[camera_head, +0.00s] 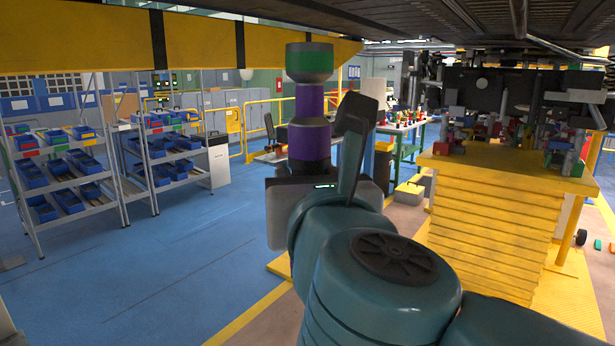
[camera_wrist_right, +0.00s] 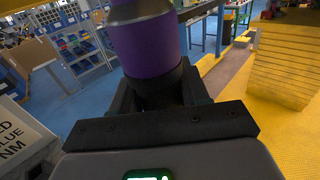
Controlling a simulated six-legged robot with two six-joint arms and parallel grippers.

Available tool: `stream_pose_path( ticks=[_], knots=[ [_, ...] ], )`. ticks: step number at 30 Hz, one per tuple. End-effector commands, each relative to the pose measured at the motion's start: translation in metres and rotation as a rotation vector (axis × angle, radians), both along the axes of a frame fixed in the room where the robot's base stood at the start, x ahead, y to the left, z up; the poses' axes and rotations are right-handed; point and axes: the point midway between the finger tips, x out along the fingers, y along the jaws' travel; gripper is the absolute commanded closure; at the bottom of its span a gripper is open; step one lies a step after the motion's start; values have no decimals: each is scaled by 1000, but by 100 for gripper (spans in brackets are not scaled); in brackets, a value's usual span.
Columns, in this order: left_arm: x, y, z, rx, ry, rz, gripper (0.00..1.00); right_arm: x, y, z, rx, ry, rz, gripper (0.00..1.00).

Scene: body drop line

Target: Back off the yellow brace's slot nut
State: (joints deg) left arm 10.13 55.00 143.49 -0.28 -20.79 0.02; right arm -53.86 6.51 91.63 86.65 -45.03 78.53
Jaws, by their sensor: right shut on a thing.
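The yellow brace (camera_head: 200,42) runs across the top left of the head view, with dark bands on it. My right gripper (camera_head: 313,180) is shut on an upright tool (camera_head: 309,103) with a purple body, black bands and a green and grey top. The tool's top overlaps the brace near its right end in the picture; I cannot tell whether they touch. The tool's purple body (camera_wrist_right: 146,45) also shows in the right wrist view, rising from between the jaws. I cannot make out the slot nut. My left gripper is not in view.
A dark car underbody (camera_head: 455,22) hangs overhead at the right. A stepped yellow lift table (camera_head: 490,225) loaded with parts stands right of my arm. Shelves with blue bins (camera_head: 62,170) stand at the left. The blue floor (camera_head: 170,265) between is clear.

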Motion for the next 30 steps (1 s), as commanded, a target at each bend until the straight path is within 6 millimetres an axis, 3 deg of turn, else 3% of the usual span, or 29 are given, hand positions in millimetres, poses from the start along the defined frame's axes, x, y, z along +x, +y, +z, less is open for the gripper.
stream_pose_path(
  ticks=[1, 30],
  knots=[
    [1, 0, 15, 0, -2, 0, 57, -1, -1, 19, 4, -7, 0, 100],
    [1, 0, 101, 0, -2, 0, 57, 0, -1, 114, 4, -6, 0, 100]
  ],
)
